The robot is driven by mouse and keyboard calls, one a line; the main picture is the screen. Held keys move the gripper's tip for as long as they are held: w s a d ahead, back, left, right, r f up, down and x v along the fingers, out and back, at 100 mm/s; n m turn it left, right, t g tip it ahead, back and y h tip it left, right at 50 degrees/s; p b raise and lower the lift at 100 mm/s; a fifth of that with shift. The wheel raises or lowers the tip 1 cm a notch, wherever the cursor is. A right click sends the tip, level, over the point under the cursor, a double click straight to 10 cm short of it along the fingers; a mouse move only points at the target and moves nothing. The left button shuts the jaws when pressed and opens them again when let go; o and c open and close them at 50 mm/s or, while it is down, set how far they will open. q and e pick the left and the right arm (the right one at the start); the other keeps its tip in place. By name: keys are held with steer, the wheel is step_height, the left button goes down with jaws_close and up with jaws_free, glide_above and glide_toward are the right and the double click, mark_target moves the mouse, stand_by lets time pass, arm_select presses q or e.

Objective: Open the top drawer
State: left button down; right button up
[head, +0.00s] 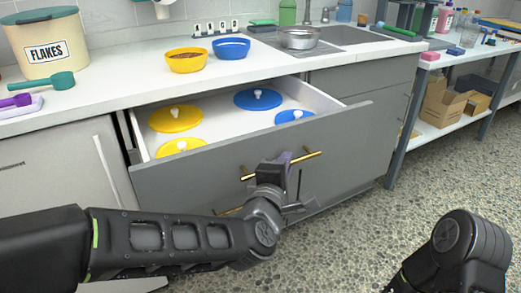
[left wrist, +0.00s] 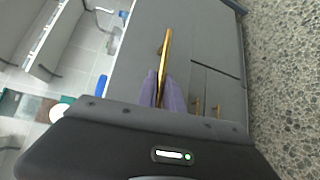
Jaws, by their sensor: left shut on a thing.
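The grey top drawer (head: 240,172) is pulled out from the counter, with its inside open to view. Two yellow lids (head: 176,118) and two blue lids (head: 258,99) with white knobs lie in it. A gold bar handle (head: 308,158) runs across the drawer front. My left gripper (head: 284,160) is at the middle of that handle. In the left wrist view its purple fingers (left wrist: 163,92) are shut around the gold handle (left wrist: 166,50). My right arm shows at the lower right in the head view, but its gripper is not in view.
The white countertop (head: 120,84) above holds a FLAKES bin (head: 44,45), a green scoop (head: 48,81), a yellow bowl (head: 186,61) and a blue bowl (head: 231,48). A sink with a metal pot (head: 298,38) is further right. Speckled floor (head: 350,230) in front is clear.

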arm_select(q)
steer(key=shift+s+d, duration=0.4)
steer(key=shift+s, duration=0.3)
steer(key=shift+s+d, duration=0.45)
steer(key=shift+s, duration=0.2)
steer(key=shift+s+d, duration=0.4)
steer(key=shift+s, duration=0.3)
steer(key=c, duration=1.5)
jaws_free()
steer(key=p+v, duration=0.1)
steer(key=v, duration=0.6)
steer(key=shift+s+a, duration=0.1)
steer(key=shift+s, duration=0.25)
